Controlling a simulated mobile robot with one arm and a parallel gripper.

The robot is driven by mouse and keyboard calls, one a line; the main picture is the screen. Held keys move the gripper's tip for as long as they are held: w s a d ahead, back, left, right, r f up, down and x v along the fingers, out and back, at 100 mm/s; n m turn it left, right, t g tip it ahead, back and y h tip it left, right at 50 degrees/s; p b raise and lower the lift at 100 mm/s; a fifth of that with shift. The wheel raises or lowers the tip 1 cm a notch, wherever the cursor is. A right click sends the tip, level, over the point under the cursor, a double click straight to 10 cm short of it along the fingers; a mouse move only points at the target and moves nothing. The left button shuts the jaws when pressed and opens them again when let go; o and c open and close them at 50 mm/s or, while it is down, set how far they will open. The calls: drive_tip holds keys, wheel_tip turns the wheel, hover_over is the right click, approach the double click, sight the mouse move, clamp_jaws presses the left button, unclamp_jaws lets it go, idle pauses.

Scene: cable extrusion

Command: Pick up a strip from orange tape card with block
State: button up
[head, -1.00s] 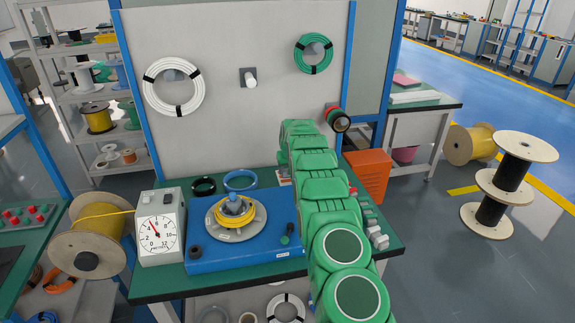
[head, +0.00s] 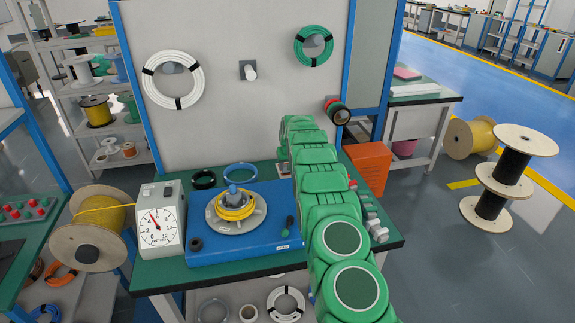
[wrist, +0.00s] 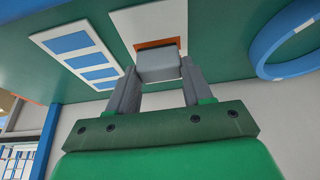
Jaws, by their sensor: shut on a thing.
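In the wrist view my gripper (wrist: 155,88) is shut on a small grey block (wrist: 158,66), one finger on each side of it. A white card (wrist: 150,20) lies on the green bench just beyond the block. An orange patch of tape (wrist: 158,43) shows on this card, right behind the block and partly hidden by it. I cannot tell whether the block touches the orange tape. In the head view my green arm hides the gripper, the block and most of the cards.
A white card with several blue strips (wrist: 80,56) lies left of the gripper. A blue ring (wrist: 285,45) is at right. The head view shows a blue platform (head: 275,237) with a yellow cable coil (head: 236,207), a dial gauge (head: 158,226) and a back panel (head: 220,110).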

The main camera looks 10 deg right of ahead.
drive_tip(key=shift+f, duration=0.7)
idle(1.2)
drive_tip(key=shift+r, duration=4.15)
